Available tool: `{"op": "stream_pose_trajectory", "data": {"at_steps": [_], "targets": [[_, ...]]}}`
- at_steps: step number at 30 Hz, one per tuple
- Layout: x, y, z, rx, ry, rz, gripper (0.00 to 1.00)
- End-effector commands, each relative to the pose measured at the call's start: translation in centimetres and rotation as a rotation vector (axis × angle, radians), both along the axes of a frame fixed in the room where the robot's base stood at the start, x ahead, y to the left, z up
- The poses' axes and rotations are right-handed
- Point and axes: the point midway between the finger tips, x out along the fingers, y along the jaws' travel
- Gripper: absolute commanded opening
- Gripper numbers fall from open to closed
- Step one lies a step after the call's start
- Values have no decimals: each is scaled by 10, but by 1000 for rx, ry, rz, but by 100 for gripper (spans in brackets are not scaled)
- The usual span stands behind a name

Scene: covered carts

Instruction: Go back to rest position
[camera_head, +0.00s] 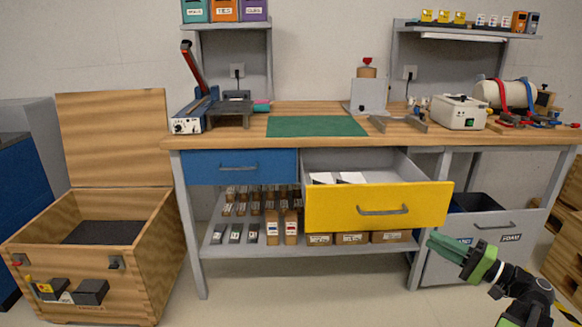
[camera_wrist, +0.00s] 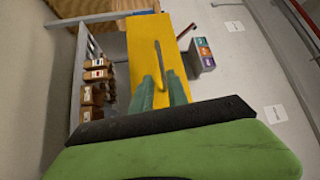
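The yellow drawer (camera_head: 430,205) of the workbench is pulled open, with white items (camera_head: 338,178) inside. Its grey handle (camera_head: 384,210) is on the front. My gripper (camera_head: 447,248) is at the lower right of the drawer front, apart from the handle in the head view. In the wrist view, my gripper's green fingers (camera_wrist: 161,84) stand a little apart, with the yellow front and the handle (camera_wrist: 160,66) visible beyond them. Nothing shows held between the fingers.
A blue drawer (camera_head: 215,168) is closed at left. An open wooden crate (camera_head: 160,240) stands on the left floor. A grey bin (camera_head: 470,222) is behind my gripper, under the bench. Floor in front of the bench is clear.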

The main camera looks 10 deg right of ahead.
Motion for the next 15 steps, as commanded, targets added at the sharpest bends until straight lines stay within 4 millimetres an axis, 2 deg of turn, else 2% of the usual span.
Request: {"op": "stream_pose_trajectory", "data": {"at_steps": [2, 4, 5, 6, 8, 9, 11, 12, 15], "targets": [[25, 35, 0, 0, 0, 74, 20], [54, 82, 0, 0, 0, 169, 20], [66, 106, 0, -1, 1, 215, 20], [80, 139, -4, -10, 14, 276, 20], [97, 189, -15, -41, 52, 362, 20], [105, 222, -26, -71, 85, 419, 20], [114, 271, -45, -129, 144, 499, 20], [117, 303, -60, -176, 188, 551, 20], [115, 378, -102, -326, 305, 672, 20]]}}
